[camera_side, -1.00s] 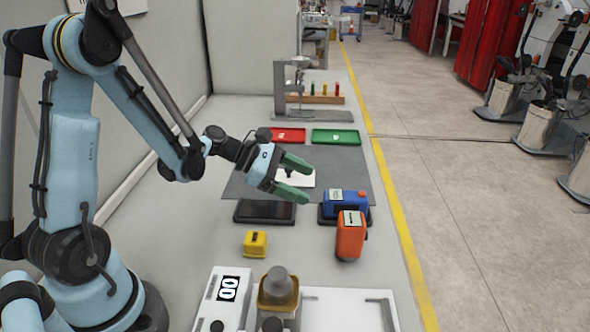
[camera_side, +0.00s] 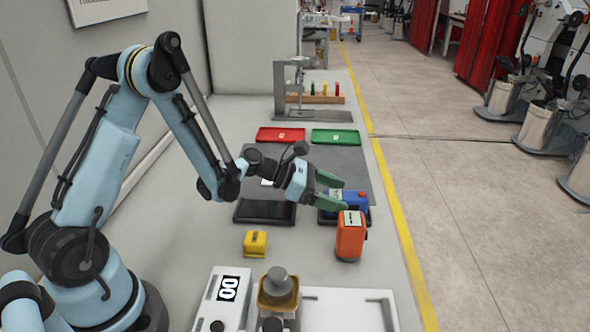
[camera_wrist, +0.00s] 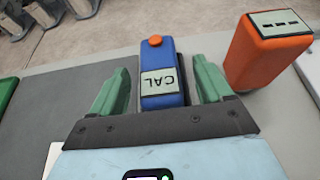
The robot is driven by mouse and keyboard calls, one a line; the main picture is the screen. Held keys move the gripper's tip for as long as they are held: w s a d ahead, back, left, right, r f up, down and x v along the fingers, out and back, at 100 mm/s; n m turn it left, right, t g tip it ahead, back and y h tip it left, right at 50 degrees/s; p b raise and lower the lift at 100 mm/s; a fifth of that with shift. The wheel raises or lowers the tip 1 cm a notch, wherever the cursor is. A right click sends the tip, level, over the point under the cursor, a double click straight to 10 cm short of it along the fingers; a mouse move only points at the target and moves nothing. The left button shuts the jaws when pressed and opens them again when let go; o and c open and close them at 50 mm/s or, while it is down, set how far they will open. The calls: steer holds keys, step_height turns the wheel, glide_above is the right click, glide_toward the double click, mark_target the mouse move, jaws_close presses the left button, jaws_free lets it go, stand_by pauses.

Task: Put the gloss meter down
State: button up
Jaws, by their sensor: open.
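A blue meter (camera_side: 355,198) rests in a black holder (camera_side: 328,219) near the bench's right edge. In the wrist view the blue meter (camera_wrist: 164,76) shows a pale display reading CAL and an orange button. I take it to be the gloss meter. My gripper (camera_side: 342,194) is open, with its green fingers at the blue meter. In the wrist view my gripper (camera_wrist: 158,80) has one finger on each side of the meter, with gaps between. The fingers and wrist partly hide the meter in the side view.
An orange device (camera_side: 350,236) stands close in front of the blue meter. An empty-looking black tray (camera_side: 265,211) and a yellow block (camera_side: 255,243) lie to the left. Red (camera_side: 281,134) and green (camera_side: 336,137) trays lie behind the grey mat (camera_side: 345,156).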

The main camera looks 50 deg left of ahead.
mark_target(341, 194)
steer(key=x, duration=0.3)
steer(key=shift+w, duration=0.1)
steer(key=c, duration=1.4)
